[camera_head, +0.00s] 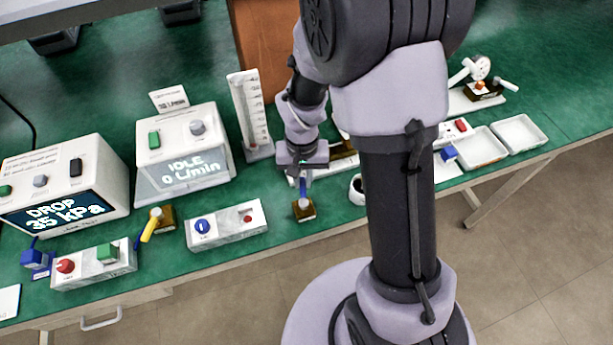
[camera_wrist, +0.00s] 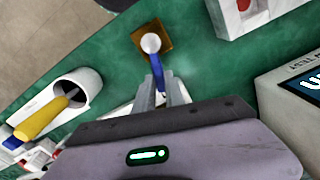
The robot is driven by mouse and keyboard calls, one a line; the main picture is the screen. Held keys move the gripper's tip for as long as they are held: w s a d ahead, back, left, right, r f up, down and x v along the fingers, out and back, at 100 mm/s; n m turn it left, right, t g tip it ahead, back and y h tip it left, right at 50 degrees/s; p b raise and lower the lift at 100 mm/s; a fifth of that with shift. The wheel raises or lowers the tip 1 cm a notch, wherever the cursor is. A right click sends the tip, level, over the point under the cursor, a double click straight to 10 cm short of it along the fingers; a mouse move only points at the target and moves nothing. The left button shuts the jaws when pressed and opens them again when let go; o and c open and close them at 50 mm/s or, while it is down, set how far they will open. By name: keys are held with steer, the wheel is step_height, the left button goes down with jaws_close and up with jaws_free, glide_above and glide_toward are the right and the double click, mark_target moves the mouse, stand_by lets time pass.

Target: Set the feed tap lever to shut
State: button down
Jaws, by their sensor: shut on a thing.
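A tap with a blue lever (camera_head: 303,187) on a small brown block (camera_head: 304,210) stands near the bench's front edge, right of centre. In the wrist view the blue lever (camera_wrist: 158,73) runs from a round white hub on the brown block (camera_wrist: 139,43) to between my jaws. My gripper (camera_head: 303,172) reaches down over it, and in the wrist view its fingers (camera_wrist: 160,93) are shut on the lever. The lever's far end is hidden by the fingers. No label on this tap is readable.
A white switch box (camera_head: 226,226) with a blue knob stands left of the tap. A white cup (camera_wrist: 84,84) with a yellow-handled thing is on the other side. Farther left are a yellow lever (camera_head: 151,224) and two display units, reading "IDLE" (camera_head: 182,150) and "DROP" (camera_head: 60,190).

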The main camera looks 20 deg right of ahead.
steer(key=a+n, duration=0.1)
steer(key=n, duration=0.1)
steer(key=a+n+p, duration=0.1)
steer(key=n, duration=0.1)
steer(key=shift+w+a+r+n, duration=0.1)
steer(key=shift+n, duration=0.2)
steer(key=shift+s+a+n+p, duration=0.2)
steer(key=shift+a+n+p, duration=0.25)
steer(key=shift+n, duration=0.75)
steer(key=shift+s+a+n+p, duration=0.2)
steer(key=shift+a+n, duration=0.35)
steer(key=shift+n, duration=0.65)
steer(key=c, duration=1.4)
jaws_free()
step_height(320, 180, up, 17)
steer(key=p, duration=0.6)
steer(key=shift+p, duration=0.4)
